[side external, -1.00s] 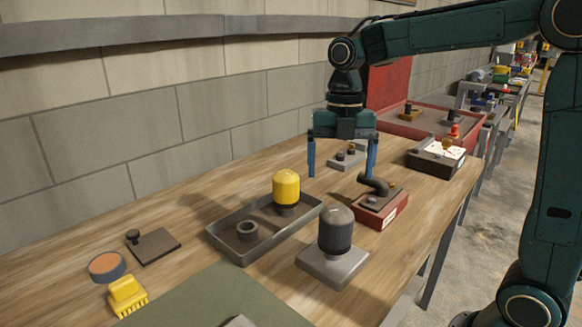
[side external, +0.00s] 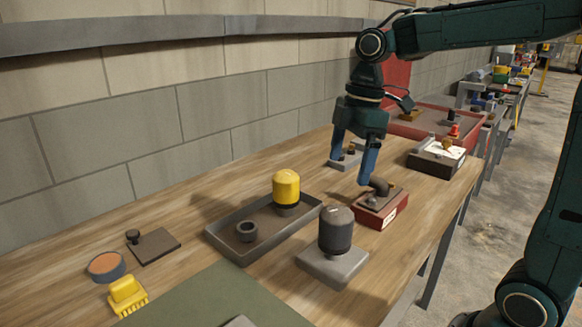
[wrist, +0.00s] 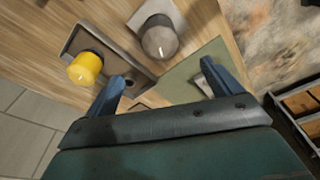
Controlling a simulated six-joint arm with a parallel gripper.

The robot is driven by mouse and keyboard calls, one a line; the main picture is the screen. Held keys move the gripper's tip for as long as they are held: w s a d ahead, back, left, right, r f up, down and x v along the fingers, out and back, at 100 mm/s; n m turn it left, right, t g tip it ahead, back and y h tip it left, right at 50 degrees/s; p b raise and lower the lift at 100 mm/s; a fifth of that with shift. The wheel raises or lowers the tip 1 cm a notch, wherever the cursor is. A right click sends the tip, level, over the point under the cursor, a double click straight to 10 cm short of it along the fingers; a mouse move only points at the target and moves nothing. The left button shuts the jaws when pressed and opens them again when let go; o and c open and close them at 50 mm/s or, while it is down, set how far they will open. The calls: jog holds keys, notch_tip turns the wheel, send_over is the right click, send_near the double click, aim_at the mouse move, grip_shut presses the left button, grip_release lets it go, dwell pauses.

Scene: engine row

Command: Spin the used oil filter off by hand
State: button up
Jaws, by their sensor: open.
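A dark grey filter (side external: 336,231), worn-looking, stands upright on a square grey base plate (side external: 322,266) near the table's front edge. It also shows at the top of the wrist view (wrist: 160,40). A yellow filter (side external: 286,187) stands in a shallow grey tray (side external: 262,247), beside a short dark ring (side external: 246,231). My gripper (side external: 349,160) is open and empty, above the table behind and right of the grey filter, with its blue fingers pointing down. In the wrist view the gripper's fingers (wrist: 162,80) are spread, with nothing between them.
A red box (side external: 380,208) with a dark bent pipe stands below my gripper. A black box (side external: 436,160) and grey block (side external: 345,158) stand farther back. A green mat (side external: 215,297), yellow brush (side external: 127,295) and round pad (side external: 107,266) lie toward the front left.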

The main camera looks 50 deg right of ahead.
aim_at(337, 210)
jog(key=shift+f, duration=0.1)
jog(key=shift+w+a+f, duration=0.15)
jog(key=shift+a+f, duration=0.15)
jog(key=shift+f, duration=1.95)
jog(key=shift+w+a+f, duration=0.15)
jog(key=shift+a+f, duration=0.15)
jog(key=shift+f, duration=1.9)
jog(key=shift+w+a+f, duration=0.15)
jog(key=shift+a+f, duration=0.15)
jog(key=shift+f, duration=1.95)
jog(key=c, duration=1.3)
jog(key=shift+n, duration=1.7)
